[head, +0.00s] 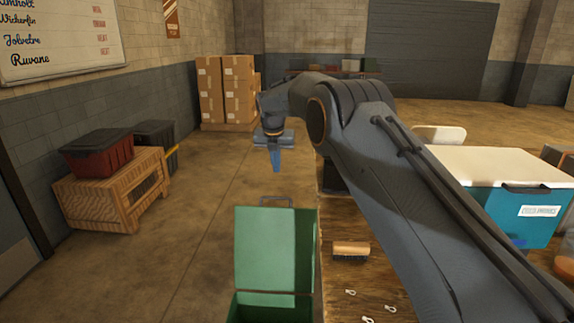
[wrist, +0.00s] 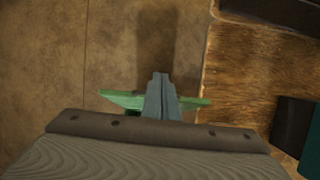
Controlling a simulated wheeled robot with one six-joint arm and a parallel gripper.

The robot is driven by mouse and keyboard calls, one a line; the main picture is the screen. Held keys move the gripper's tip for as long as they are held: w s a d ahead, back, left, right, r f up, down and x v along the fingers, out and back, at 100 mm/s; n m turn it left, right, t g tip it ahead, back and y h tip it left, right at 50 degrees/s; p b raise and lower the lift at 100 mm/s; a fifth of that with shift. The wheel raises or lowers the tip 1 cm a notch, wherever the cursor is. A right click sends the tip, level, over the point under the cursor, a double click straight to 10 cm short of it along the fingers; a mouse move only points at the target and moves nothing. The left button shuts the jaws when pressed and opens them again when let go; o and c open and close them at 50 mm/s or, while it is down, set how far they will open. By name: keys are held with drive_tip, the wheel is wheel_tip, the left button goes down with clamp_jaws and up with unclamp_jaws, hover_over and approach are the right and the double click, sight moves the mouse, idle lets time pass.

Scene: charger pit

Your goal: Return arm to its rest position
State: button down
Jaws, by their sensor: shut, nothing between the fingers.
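My arm reaches forward over the wooden table in the head view, and its wrist bends down at the far end. My gripper (head: 276,163) points down over the floor, past the table's left edge. Its fingers are together with nothing between them. In the wrist view my gripper (wrist: 161,80) shows as one closed grey wedge, in front of part of a green bin (wrist: 122,99). The same green bin (head: 264,250) stands with its lid raised at the lower middle of the head view, nearer than the gripper.
The wooden table (head: 340,285) holds a brush (head: 351,250), several small white clips and a teal cooler (head: 518,205). Cardboard boxes (head: 225,88) are stacked at the back. The floor between is clear.

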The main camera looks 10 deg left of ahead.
drive_tip(key=s+d+r+m+g, duration=0.1)
drive_tip(key=s+d+m, duration=0.85)
drive_tip(key=d, duration=0.25)
drive_tip(key=s+d+m+g, duration=0.1)
drive_tip(key=s+d+m, duration=0.7)
drive_tip(key=d+m, duration=0.3)
drive_tip(key=s+d+f+m, duration=0.1)
drive_tip(key=s+d+m, duration=0.3)
drive_tip(key=s, duration=0.6)
drive_tip(key=s+d+f+m, duration=0.1)
drive_tip(key=s+d+m, duration=0.3)
drive_tip(key=s, duration=0.5)
drive_tip(key=s+d+f+m, duration=0.2)
drive_tip(key=s+d+m, duration=0.3)
drive_tip(key=s+m, duration=0.3)
drive_tip(key=s, duration=0.2)
drive_tip(key=shift+s+g, duration=0.35)
drive_tip(key=shift+g, duration=0.05)
drive_tip(key=shift+s+d+f, duration=0.1)
